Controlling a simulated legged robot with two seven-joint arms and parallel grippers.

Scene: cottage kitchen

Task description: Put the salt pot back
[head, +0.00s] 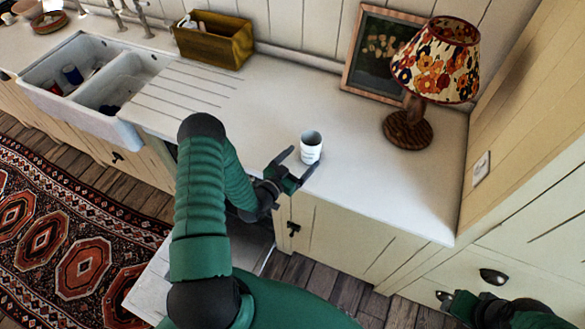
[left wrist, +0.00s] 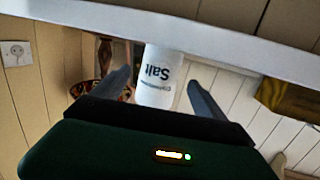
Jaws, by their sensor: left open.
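The salt pot (head: 311,148) is a small white pot with an open-looking dark top, standing upright on the counter near its front edge. In the left wrist view the pot (left wrist: 158,78) appears upside down, with the word "Salt" on its side. My left gripper (head: 301,161) is open just in front of the pot, its fingers pointing at it. In the left wrist view the pot shows between the two fingers (left wrist: 160,88); whether they touch it I cannot tell. My right gripper (head: 447,298) is low at the right by the cream drawers, its jaws unclear.
The white counter (head: 250,110) is clear around the pot. A flowered lamp (head: 437,65) and a framed picture (head: 378,50) stand behind right. A yellow box (head: 213,42) and a double sink (head: 95,85) are at the left. A cream wall with a socket (head: 481,168) bounds the right.

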